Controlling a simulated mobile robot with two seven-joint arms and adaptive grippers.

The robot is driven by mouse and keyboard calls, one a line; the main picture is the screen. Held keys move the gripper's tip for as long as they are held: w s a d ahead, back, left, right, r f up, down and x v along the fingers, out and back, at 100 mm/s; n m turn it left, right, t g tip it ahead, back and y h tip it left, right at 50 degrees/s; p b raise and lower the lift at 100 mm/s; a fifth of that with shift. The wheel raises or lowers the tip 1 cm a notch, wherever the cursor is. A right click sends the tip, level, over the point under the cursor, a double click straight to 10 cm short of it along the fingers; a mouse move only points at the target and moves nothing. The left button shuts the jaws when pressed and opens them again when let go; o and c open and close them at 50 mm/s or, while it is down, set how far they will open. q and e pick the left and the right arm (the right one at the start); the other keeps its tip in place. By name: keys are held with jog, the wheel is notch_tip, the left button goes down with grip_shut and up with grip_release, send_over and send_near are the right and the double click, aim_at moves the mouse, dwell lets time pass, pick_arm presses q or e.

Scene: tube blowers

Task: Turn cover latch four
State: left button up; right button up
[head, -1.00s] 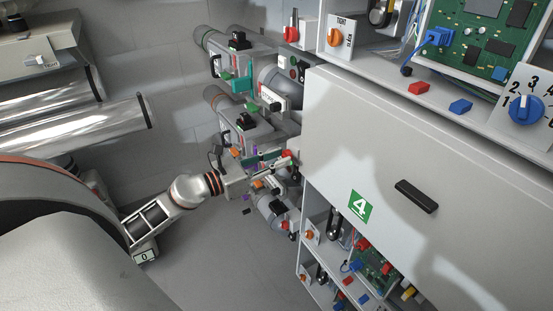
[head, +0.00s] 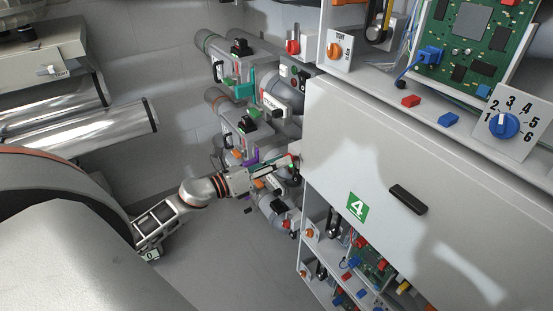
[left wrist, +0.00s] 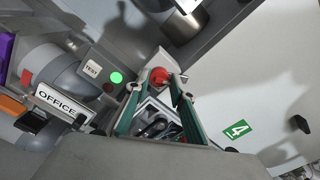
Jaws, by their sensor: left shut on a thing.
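Cover four is a large light-grey panel (head: 330,135) with a green "4" label (head: 357,207) and a black handle (head: 408,199). It is closed over the cabinet's middle, and its label also shows in the left wrist view (left wrist: 237,129). A red latch knob (left wrist: 158,77) sits by the cover's left edge. My left gripper (head: 288,162) is at that edge. In the left wrist view, its green-padded fingers (left wrist: 157,84) are shut on the red knob, one tip on either side. The knob's lower part is hard to see. My right gripper is not in view.
Grey pipe blowers (head: 232,110) stand close left of the cabinet, near my left arm. An "OFFICE" sign (left wrist: 60,103) and a lit green lamp (left wrist: 116,78) are beside the gripper. A blue numbered dial (head: 504,125) is at upper right. Floor below my arm is clear.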

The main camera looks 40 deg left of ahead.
pick_arm(q)
jog(key=n+p, duration=0.7)
jog(key=n, duration=0.4)
jog(key=shift+w+a, duration=0.1)
jog(key=shift+n, duration=0.5)
jog(key=o, duration=0.9)
jog(key=shift+o, duration=1)
